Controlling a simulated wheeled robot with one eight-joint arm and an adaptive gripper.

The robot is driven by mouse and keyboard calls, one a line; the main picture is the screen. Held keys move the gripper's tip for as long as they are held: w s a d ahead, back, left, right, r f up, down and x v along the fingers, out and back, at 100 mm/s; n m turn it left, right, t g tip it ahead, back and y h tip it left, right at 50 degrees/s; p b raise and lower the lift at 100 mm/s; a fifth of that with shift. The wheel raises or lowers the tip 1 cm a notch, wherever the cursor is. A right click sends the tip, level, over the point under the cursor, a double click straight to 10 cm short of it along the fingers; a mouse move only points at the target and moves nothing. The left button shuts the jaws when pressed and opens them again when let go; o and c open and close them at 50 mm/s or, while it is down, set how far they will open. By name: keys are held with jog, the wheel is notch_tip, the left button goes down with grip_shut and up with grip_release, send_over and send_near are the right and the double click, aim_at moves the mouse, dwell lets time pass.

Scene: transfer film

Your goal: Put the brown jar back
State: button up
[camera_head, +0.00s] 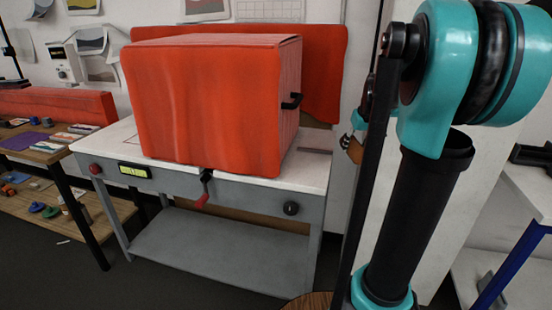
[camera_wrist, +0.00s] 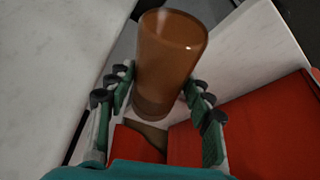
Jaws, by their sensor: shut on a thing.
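The brown jar (camera_wrist: 168,58) is a smooth, glossy, tapered vessel in the middle of the wrist view. My gripper (camera_wrist: 157,86) is shut on it, with green-padded fingers on its left and right sides. In the head view a small brown patch (camera_head: 355,150), which looks like part of the jar, shows beside the dark bar of my arm. Most of my gripper is hidden there behind my arm. What lies directly under the jar cannot be made out clearly.
A large orange-red box-like block (camera_head: 205,105) with a black handle stands on a grey workbench (camera_head: 235,195) with a white top. A side table (camera_head: 30,150) with small items is at left. A white shelf (camera_head: 525,190) is at right. Red surfaces (camera_wrist: 265,125) lie below the jar in the wrist view.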

jog(key=w+a, duration=0.2)
jog(key=a, duration=0.4)
jog(key=w+a+f, duration=0.1)
jog(key=w+a, duration=0.1)
jog(key=a, duration=0.4)
jog(key=w+a+f, duration=0.1)
jog(key=w+a, duration=0.1)
jog(key=a, duration=0.4)
jog(key=shift+w+a+f, duration=0.2)
jog(key=shift+w+a, duration=0.05)
jog(key=f, duration=0.4)
jog(key=shift+a+f, duration=0.15)
jog(key=shift+a, duration=0.1)
jog(key=shift+w+a+f, duration=0.1)
jog(key=shift+a+f, duration=0.05)
jog(key=shift+f, duration=0.1)
jog(key=o, duration=1.4)
